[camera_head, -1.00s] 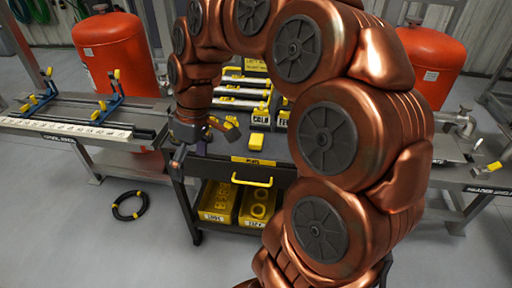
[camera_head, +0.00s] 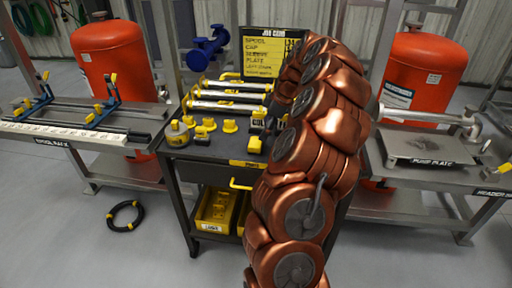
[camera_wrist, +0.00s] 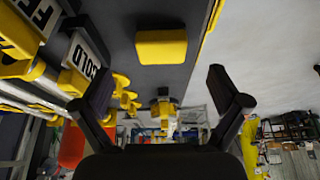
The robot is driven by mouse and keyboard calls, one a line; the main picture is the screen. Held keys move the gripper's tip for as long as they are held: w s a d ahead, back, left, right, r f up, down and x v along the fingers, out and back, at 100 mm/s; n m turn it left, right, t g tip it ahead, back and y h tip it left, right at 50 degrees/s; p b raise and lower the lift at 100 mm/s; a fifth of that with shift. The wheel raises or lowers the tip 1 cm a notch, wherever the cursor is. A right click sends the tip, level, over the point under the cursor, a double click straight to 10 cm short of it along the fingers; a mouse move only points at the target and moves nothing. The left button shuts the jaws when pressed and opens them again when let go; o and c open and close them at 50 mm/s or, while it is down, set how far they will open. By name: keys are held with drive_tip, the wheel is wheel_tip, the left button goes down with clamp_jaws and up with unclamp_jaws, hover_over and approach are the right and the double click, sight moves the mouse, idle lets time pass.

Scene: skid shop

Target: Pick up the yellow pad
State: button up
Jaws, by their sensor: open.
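The yellow pad (camera_wrist: 162,46) lies on the dark top of the cart in the wrist view, a rounded block near the cart's edge. In the head view the pad (camera_head: 254,144) sits near the front edge of the cart top (camera_head: 210,151), left of my arm. My gripper (camera_wrist: 162,90) is open and empty in the wrist view. Its two fingers are spread wide, and the pad appears above the space between them, apart from both. In the head view my gripper is hidden behind my copper arm.
Yellow fittings (camera_head: 202,133) stand left of the pad on the cart. Behind them lie white bars with yellow ends (camera_head: 230,96) and a job card board (camera_head: 268,52). A block marked COLD (camera_wrist: 84,58) is close by the left finger. A black hose coil (camera_head: 125,215) lies on the floor.

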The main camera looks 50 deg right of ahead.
sight(256, 141)
drive_tip(key=shift+w+a+p+x, duration=0.1)
drive_tip(key=shift+p+x, duration=0.3)
drive_tip(key=shift+x, duration=1.35)
drive_tip(key=shift+w+a+p+x, duration=0.1)
drive_tip(key=shift+p+x, duration=0.25)
drive_tip(key=shift+x, duration=1.4)
drive_tip(key=shift+r, duration=0.1)
drive_tip(key=c, duration=1.2)
drive_tip(key=shift+r+b, duration=0.5)
drive_tip(key=shift+r, duration=1.15)
drive_tip(key=shift+s+a+r, duration=0.1)
drive_tip(key=shift+a, duration=0.1)
drive_tip(key=s+a, duration=0.3)
drive_tip(key=a, duration=0.1)
drive_tip(key=s+a+r+b, duration=0.1)
drive_tip(key=s+a, duration=0.2)
drive_tip(key=a, duration=0.1)
drive_tip(key=s+a+b, duration=0.1)
drive_tip(key=s+a, duration=0.2)
drive_tip(key=a, duration=0.1)
drive_tip(key=shift+a+r, duration=0.25)
drive_tip(key=shift+a, duration=0.15)
